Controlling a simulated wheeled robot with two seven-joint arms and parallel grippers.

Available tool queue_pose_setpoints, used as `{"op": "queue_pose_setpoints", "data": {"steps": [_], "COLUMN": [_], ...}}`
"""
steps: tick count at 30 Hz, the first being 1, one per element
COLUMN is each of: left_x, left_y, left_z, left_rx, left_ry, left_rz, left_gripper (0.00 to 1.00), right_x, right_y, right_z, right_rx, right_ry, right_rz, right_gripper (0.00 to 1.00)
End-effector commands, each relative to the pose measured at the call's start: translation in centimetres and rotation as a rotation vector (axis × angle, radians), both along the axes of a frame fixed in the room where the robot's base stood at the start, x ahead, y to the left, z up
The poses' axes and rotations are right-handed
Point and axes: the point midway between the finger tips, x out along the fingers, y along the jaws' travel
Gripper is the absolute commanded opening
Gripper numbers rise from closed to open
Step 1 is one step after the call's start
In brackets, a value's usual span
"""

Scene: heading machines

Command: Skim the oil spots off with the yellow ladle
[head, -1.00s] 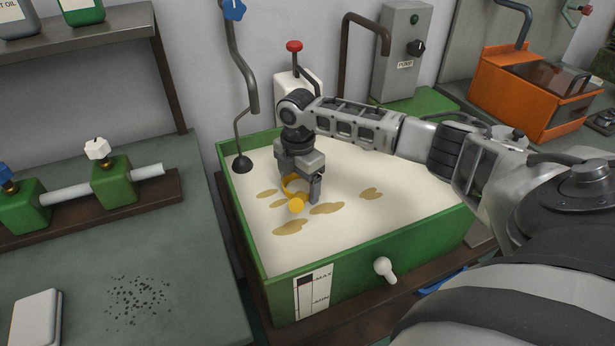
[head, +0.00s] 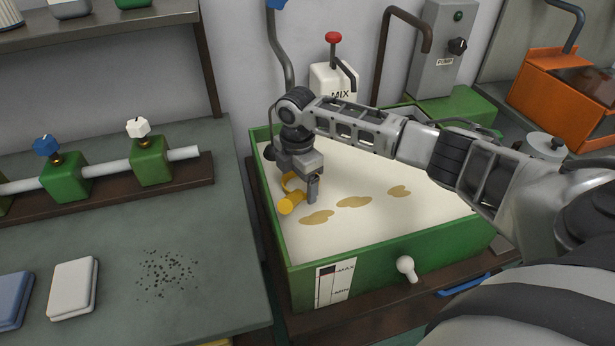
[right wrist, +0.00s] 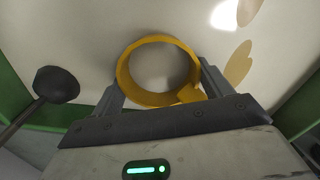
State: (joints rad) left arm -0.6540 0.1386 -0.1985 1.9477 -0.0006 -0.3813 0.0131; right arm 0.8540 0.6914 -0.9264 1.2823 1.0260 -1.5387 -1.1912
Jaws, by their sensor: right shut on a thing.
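The yellow ladle (head: 291,204) is held in my right gripper (head: 299,188), over the left part of the green-walled tank (head: 400,248). In the right wrist view its yellow ring (right wrist: 122,77) sits between the fingers of the gripper (right wrist: 160,92). Pale liquid (head: 380,228) fills the tank. Three tan oil spots show in the head view: one just right of the ladle (head: 317,217), one in the middle (head: 354,202), one farther right (head: 399,191). The surface behind the gripper is hidden. Whether the ladle touches the liquid is unclear. My left gripper is out of view.
A black-ended bent pipe (right wrist: 56,86) is close to the gripper at the tank's left. A white MIX unit (head: 333,80) with a red knob stands behind the tank. A workbench (head: 215,270) with valves (head: 150,160) and pads (head: 73,288) lies left.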

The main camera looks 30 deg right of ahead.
Motion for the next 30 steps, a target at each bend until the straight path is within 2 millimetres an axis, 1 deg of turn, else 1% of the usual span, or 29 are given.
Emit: {"op": "queue_pose_setpoints", "data": {"steps": [11, 30], "left_x": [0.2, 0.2], "left_y": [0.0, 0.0], "left_z": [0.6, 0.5], "left_rx": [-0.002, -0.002], "left_ry": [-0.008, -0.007], "left_rz": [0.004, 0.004], "left_gripper": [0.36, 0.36], "right_x": [0.8, 0.8], "right_y": [2.5, 2.3], "right_z": [0.2, 4.8], "right_rx": [0.001, 0.001], "right_ry": [-0.001, -0.002], "right_rz": [0.001, -0.001], "right_gripper": [0.60, 0.60]}}
